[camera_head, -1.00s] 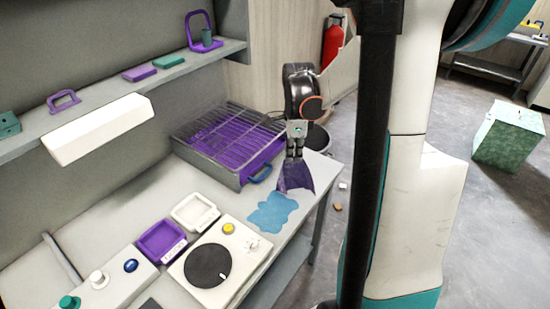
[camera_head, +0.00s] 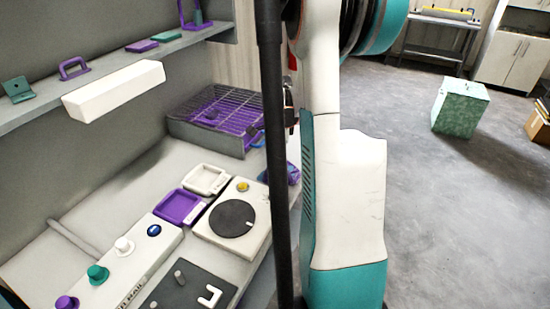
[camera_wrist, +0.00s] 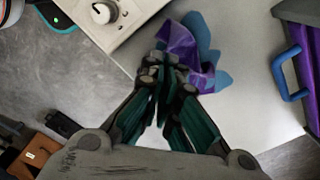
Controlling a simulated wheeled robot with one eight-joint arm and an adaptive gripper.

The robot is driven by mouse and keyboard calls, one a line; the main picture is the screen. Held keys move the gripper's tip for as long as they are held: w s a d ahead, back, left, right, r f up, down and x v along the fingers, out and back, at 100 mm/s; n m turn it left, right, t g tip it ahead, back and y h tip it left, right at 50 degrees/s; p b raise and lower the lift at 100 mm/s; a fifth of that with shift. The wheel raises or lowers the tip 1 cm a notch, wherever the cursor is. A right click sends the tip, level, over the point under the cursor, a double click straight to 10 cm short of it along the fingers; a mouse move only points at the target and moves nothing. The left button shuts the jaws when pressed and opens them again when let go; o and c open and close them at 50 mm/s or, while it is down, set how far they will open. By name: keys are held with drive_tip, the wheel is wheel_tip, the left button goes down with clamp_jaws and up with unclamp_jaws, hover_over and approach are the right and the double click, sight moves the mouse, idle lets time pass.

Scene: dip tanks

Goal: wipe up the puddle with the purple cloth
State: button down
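The purple cloth (camera_wrist: 178,43) is at the fingertips of my gripper (camera_wrist: 168,72) in the wrist view. The fingers are closed together on its near end, and its crumpled body spreads over part of the puddle. The blue puddle (camera_wrist: 215,72) shows around the cloth on the pale bench top, mostly beyond it and to its right. In the head view my column and arm hide the gripper and most of this spot. Only a small blue-purple patch shows beside the column, and I cannot tell cloth from puddle there.
A white unit with a round black plate (camera_head: 236,218) stands close to the puddle. A grey-and-purple tank with a grid (camera_head: 215,118) and blue handle (camera_wrist: 285,75) is on the other side. Purple (camera_head: 177,221) and white trays (camera_head: 206,191) sit nearby. The bench edge is close.

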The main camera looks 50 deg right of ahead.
wheel_tip(320, 180, down, 7)
drive_tip(key=b, duration=0.4)
drive_tip(key=shift+r, duration=0.15)
drive_tip(key=shift+r, duration=0.1)
drive_tip(key=c, duration=0.8)
unclamp_jaws()
drive_tip(key=shift+s, duration=0.1)
drive_tip(key=c, duration=0.9)
drive_tip(key=shift+c, duration=0.3)
